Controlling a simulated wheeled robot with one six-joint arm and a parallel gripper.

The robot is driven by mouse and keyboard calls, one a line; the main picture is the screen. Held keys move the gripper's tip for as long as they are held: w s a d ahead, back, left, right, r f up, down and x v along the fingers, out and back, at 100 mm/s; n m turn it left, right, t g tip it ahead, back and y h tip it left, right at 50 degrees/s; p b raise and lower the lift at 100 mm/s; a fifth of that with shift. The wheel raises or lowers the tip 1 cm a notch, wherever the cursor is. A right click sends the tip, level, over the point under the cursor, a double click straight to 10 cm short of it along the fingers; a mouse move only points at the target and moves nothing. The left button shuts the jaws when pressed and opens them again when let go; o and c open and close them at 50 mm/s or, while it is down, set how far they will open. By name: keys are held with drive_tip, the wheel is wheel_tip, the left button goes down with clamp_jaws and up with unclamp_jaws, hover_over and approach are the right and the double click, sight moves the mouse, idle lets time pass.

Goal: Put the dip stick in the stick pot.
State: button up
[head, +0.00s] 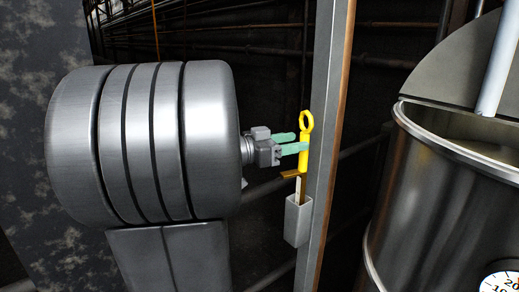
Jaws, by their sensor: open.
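The yellow dip stick (304,157) stands nearly upright, with a ring at its top and a short crosspiece lower down. Its pale lower part goes down into the mouth of the grey, box-shaped stick pot (297,221). How deep the tip sits is hidden by the pot wall. My gripper (293,142) reaches in from the left at handle height, below the ring. Its two green fingers are open. The nearer finger's tip overlaps the handle in view, and the farther one ends by its left edge. I cannot tell whether either finger touches it.
The pot is beside a tall grey post (326,130) close to the right of the stick. A large metal drum (440,205) with a rim and a dial (500,285) stands at the right. Dark pipework (270,40) runs behind.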

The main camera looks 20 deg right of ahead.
drive_tip(key=s+a+b, duration=0.1)
drive_tip(key=a+b, duration=0.1)
drive_tip(key=a, duration=0.9)
wheel_tip(320, 180, up, 9)
drive_tip(key=p, duration=0.8)
drive_tip(key=shift+s+d, duration=0.25)
drive_tip(key=shift+f, duration=0.15)
wheel_tip(320, 180, down, 8)
drive_tip(key=b, duration=0.6)
drive_tip(key=shift+r, duration=0.2)
